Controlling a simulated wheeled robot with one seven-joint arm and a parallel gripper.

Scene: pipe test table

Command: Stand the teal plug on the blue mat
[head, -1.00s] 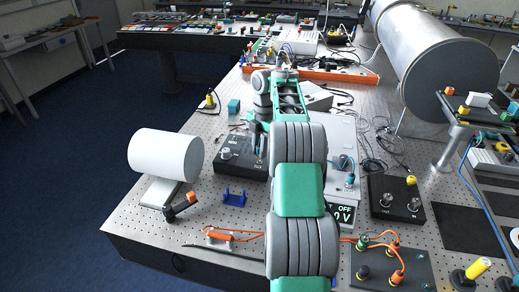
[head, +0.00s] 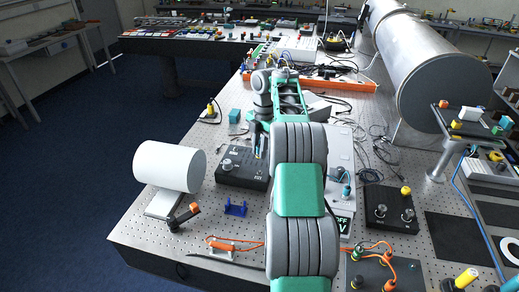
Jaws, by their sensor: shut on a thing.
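My gripper (head: 260,147) is in the middle of the head view, pointing down beside my arm, above the far right part of a black box. It is small and partly hidden by my arm. It is shut, with a narrow teal-blue sliver between the fingers that looks like the teal plug (head: 258,152); its outline is unclear. Another teal plug-like piece (head: 346,190) stands on the grey instrument to the right of my arm.
The black box (head: 233,172) with knobs lies below my gripper. A large metal pipe (head: 420,70) is at right. Bare table shows at the left front.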

